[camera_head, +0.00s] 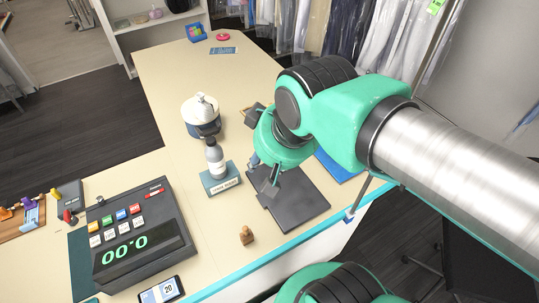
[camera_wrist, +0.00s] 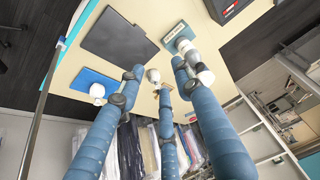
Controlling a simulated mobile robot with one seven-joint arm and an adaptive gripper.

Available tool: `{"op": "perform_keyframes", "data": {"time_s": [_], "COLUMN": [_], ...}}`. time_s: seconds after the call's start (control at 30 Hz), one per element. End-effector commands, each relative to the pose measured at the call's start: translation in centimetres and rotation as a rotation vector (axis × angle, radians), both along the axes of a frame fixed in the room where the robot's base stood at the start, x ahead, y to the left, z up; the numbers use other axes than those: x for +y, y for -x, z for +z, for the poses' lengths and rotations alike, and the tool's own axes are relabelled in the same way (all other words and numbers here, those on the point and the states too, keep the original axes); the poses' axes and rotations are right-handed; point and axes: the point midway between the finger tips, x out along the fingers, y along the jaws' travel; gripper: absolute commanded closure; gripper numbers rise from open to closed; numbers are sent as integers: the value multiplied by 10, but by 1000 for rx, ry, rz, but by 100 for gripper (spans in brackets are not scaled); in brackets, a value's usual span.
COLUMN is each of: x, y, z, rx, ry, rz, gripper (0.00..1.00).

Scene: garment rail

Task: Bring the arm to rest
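My arm reaches in from the right in the head view, and my gripper (camera_head: 264,172) hangs over the table beside a dark flat pad. In the wrist view the blue fingers of my gripper (camera_wrist: 150,82) are spread apart with nothing between them. The dark pad (camera_head: 298,202) lies flat under and beside the fingers; it also shows in the wrist view (camera_wrist: 118,36). A spray bottle (camera_head: 215,160) stands upright on a small labelled block (camera_head: 221,180) just left of my gripper. My arm hides part of the table behind it.
A cash register (camera_head: 140,238) and a phone-like display (camera_head: 161,291) are at the front left. A white-topped pot (camera_head: 201,114) stands behind the bottle. A small wooden stamp (camera_head: 247,235) is near the front edge. Covered garments (camera_head: 345,25) hang at the back. The far tabletop is mostly clear.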

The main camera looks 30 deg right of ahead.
Motion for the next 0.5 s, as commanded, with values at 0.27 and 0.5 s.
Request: {"op": "perform_keyframes", "data": {"time_s": [0.27, 0.5], "x": [-5, -4], "y": [13, 13], "z": [18, 18], "rx": [-38, -38], "ry": [13, 12], "rz": [9, 10], "gripper": [65, 65]}}
